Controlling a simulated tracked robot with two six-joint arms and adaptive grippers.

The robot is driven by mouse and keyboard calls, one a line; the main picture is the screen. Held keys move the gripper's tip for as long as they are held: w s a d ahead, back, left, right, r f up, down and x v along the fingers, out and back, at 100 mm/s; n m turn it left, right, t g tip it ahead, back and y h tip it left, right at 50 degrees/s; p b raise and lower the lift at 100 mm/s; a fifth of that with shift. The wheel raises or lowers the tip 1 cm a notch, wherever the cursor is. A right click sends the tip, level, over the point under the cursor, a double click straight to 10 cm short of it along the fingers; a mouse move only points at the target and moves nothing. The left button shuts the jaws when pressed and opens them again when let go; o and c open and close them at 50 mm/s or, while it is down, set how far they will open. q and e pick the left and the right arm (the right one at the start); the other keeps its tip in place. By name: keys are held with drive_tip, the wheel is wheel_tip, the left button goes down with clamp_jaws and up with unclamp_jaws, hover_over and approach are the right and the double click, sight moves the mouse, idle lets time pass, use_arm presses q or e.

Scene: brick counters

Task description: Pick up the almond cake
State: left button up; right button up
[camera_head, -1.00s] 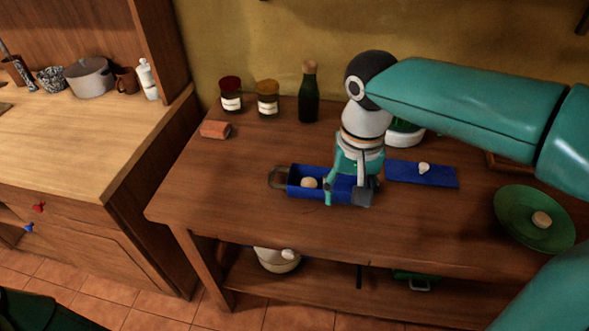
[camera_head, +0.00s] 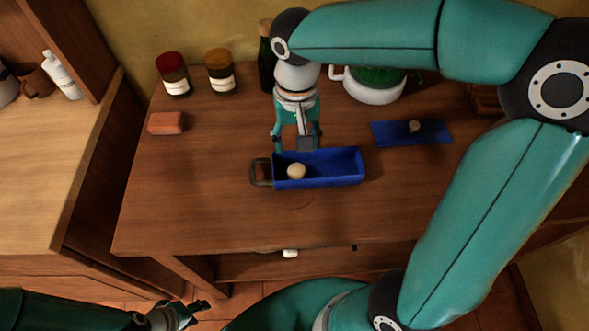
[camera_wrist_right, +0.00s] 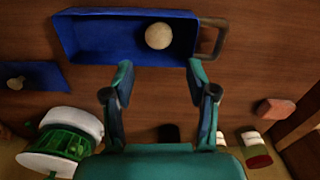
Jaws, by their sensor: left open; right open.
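A round pale cake (camera_head: 296,171) lies in the left part of a blue tray (camera_head: 345,171) with a handle on its left. It also shows in the right wrist view (camera_wrist_right: 159,36). My left gripper (camera_head: 190,312) is open and empty at the bottom left, in front of the table.
Behind stand a red-lidded jar (camera_head: 173,75), an orange-lidded jar (camera_head: 219,71), a dark bottle (camera_head: 265,62) and a white-and-green vessel (camera_head: 374,88). A reddish block (camera_head: 166,123) lies at left. The table left of and before the tray is clear.

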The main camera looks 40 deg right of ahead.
hover_over(297, 170)
wheel_tip(297, 170, down, 5)
drive_tip(key=shift+a+r, duration=0.15)
drive_tip(key=shift+r, duration=0.05)
drive_tip(key=shift+f, duration=2.9)
drive_tip(key=c, duration=0.7)
